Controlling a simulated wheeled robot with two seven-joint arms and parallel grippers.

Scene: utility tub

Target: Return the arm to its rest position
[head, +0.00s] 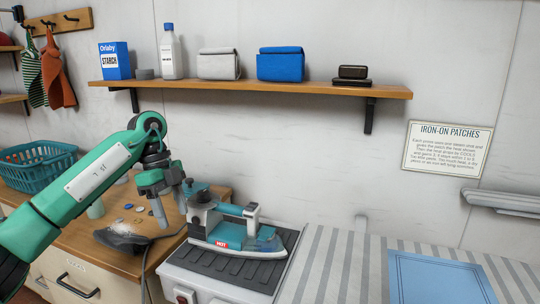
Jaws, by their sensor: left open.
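My left arm (75,195), green with a white plate, comes in from the lower left and bends down at the wrist. My left gripper (171,213) points down over the wooden counter, just left of the iron, and its jaws are open with nothing seen between them. The teal and white iron (236,234) rests on a dark ribbed pad (215,262) on a white unit. It carries a red "HOT" label. My right gripper is not in view.
The wooden counter (85,238) holds a teal basket (38,163), small discs and a dark object (122,238) with a cord. A striped ironing surface (335,265) with a blue sheet (440,278) lies right. A wall shelf (250,89) holds several items. Space above the striped surface is clear.

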